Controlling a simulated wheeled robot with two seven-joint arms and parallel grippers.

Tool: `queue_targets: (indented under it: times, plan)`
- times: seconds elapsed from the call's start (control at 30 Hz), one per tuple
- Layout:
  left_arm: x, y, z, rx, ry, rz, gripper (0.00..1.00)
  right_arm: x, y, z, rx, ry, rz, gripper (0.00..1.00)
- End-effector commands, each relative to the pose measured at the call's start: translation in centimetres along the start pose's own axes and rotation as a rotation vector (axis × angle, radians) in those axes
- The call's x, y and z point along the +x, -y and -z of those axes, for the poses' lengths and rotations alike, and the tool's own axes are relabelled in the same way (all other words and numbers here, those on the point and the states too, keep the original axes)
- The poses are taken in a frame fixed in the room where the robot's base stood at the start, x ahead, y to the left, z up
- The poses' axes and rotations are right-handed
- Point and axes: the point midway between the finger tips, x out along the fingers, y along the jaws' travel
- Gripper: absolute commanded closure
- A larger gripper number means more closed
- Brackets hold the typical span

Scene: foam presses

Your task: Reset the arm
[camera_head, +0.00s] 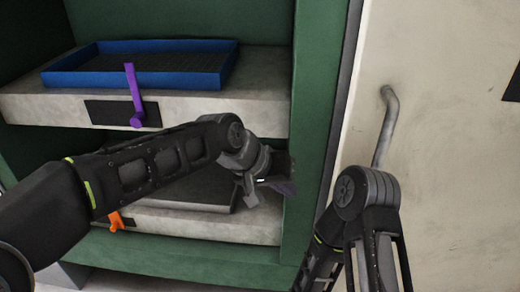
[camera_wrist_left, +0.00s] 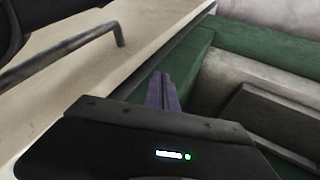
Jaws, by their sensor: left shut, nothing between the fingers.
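My left arm comes in from the left in the head view and reaches across the front of the green press. My left gripper (camera_head: 283,187) is at the press's right post, its fingers dark and partly hidden by the wrist. In the left wrist view its purple-grey fingers (camera_wrist_left: 162,92) are together and empty, pointing toward the green frame (camera_wrist_left: 185,58). My right arm shows at the lower right of the head view, bent, with its gripper out of view.
The green press (camera_head: 317,90) has an upper shelf with a blue tray (camera_head: 150,45) and a purple lever (camera_head: 133,95). A lower shelf has a grey slab (camera_head: 195,190) and an orange lever (camera_head: 116,221). A pale door with a metal handle (camera_head: 388,125) stands at right.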

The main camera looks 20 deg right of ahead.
Motion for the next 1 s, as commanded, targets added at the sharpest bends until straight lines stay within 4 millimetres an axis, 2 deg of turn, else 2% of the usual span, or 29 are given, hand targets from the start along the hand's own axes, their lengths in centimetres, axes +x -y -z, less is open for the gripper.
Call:
queue_targets:
  times: [0.13, 0.27, 0.37, 0.47, 0.57, 0.6, 0.67, 0.7, 0.77, 0.8, 0.87, 0.9, 1.0]
  plan:
    - [0.0, -0.1, 0.4, 0.010, -0.016, -0.003, 1.00, 0.0, 0.0, 0.0, 0.000, 0.000, 0.000, 0.55]
    - [0.4, -0.4, 1.9, 0.035, -0.094, -0.019, 1.00, 0.0, 0.0, 0.0, 0.000, 0.000, 0.000, 0.55]
    - [2.9, 0.4, 1.2, 0.059, -0.150, -0.021, 1.00, 0.0, 0.0, 0.0, 0.001, 0.000, 0.000, 0.55]
    - [6.9, 4.7, -1.4, 0.036, -0.173, 0.007, 1.00, -0.3, 0.1, 0.0, 0.001, 0.000, 0.000, 0.55]
    - [10.4, 10.3, -5.3, -0.017, -0.169, 0.049, 1.00, -0.7, 0.3, 0.0, 0.001, 0.000, 0.000, 0.55]
    - [11.4, 12.6, -7.2, -0.044, -0.163, 0.067, 1.00, -0.9, 0.3, 0.0, 0.001, 0.000, 0.000, 0.55]
    - [12.8, 15.9, -10.6, -0.087, -0.146, 0.095, 1.00, -1.1, 0.5, 0.0, 0.001, 0.000, 0.000, 0.55]
    - [13.5, 17.9, -12.9, -0.120, -0.133, 0.113, 1.00, -1.3, 0.5, 0.0, 0.001, 0.000, 0.000, 0.55]
    - [14.2, 20.6, -16.8, -0.170, -0.108, 0.139, 1.00, -1.5, 0.6, 0.0, 0.001, 0.001, 0.000, 0.55]
    - [14.6, 22.3, -19.6, -0.208, -0.087, 0.156, 1.00, -1.7, 0.7, 0.0, 0.001, 0.001, 0.000, 0.55]
    - [14.7, 24.3, -23.9, -0.270, -0.052, 0.180, 1.00, -2.0, 0.8, 0.0, 0.002, 0.001, 0.000, 0.55]
    - [14.7, 25.4, -26.8, -0.313, -0.025, 0.193, 1.00, -2.2, 0.9, 0.0, 0.002, 0.001, 0.000, 0.55]
    - [14.1, 26.8, -33.6, -0.423, 0.049, 0.216, 1.00, -2.6, 1.0, 0.0, 0.001, 0.001, 0.000, 0.55]
